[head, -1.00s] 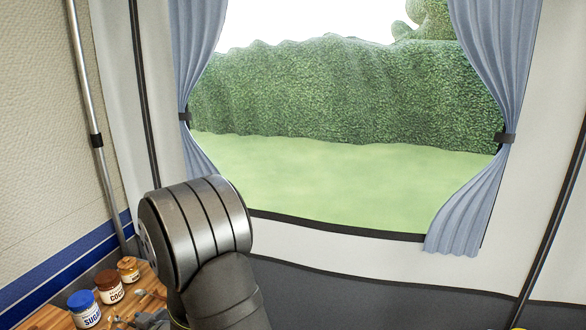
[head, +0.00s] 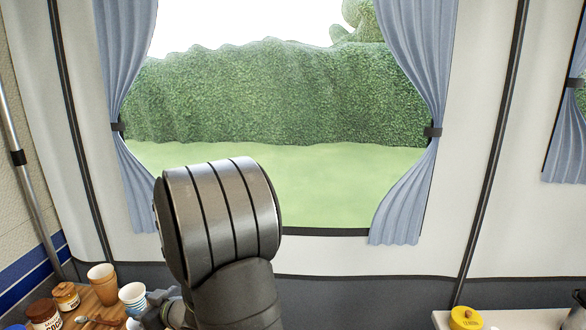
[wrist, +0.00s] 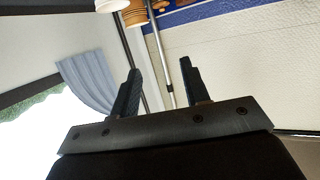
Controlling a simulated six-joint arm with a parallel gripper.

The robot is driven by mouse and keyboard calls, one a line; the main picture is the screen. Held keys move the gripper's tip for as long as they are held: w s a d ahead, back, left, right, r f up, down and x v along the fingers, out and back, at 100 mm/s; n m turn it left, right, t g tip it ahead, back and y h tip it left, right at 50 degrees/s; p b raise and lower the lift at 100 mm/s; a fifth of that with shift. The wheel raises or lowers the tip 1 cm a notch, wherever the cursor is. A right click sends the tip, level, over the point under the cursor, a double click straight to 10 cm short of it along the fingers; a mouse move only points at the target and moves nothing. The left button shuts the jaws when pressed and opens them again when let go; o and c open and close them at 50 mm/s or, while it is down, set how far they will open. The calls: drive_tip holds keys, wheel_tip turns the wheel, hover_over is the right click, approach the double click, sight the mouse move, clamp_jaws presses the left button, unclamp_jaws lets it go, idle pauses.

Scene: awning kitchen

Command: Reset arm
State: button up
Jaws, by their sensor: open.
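My arm (head: 218,225) rises in the middle of the head view, in front of the window, with its dark metal elbow uppermost. My gripper (wrist: 158,80) shows in the wrist view with its two dark fingers apart and nothing between them. In the head view, the gripper end is low on the left, mostly hidden behind the arm, near the wooden surface with jars and cups.
A wooden surface (head: 108,318) at lower left holds a brown-lidded jar (head: 43,314), a small jar (head: 66,296), tan cups (head: 103,284), a blue-patterned white cup (head: 133,298) and a spoon. A yellow canister (head: 465,318) stands on a white counter (head: 510,318) at lower right.

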drive_tip(key=w+d+m+t+h, duration=0.4)
drive_tip(key=w+d+m+t, duration=0.2)
drive_tip(key=w+d, duration=1.1)
drive_tip(key=w+d+m+t+h, duration=0.1)
drive_tip(key=w+d+m+h, duration=0.1)
drive_tip(key=d, duration=1)
drive_tip(key=w+d+m+t+h, duration=0.2)
drive_tip(key=w+d+m+h, duration=0.1)
drive_tip(key=d, duration=0.9)
drive_tip(key=shift+d+f+h, duration=0.15)
drive_tip(key=shift+d+h, duration=0.05)
drive_tip(key=shift+h, duration=0.6)
drive_tip(key=shift+w, duration=0.1)
drive_tip(key=o, duration=0.6)
drive_tip(key=shift+o, duration=0.2)
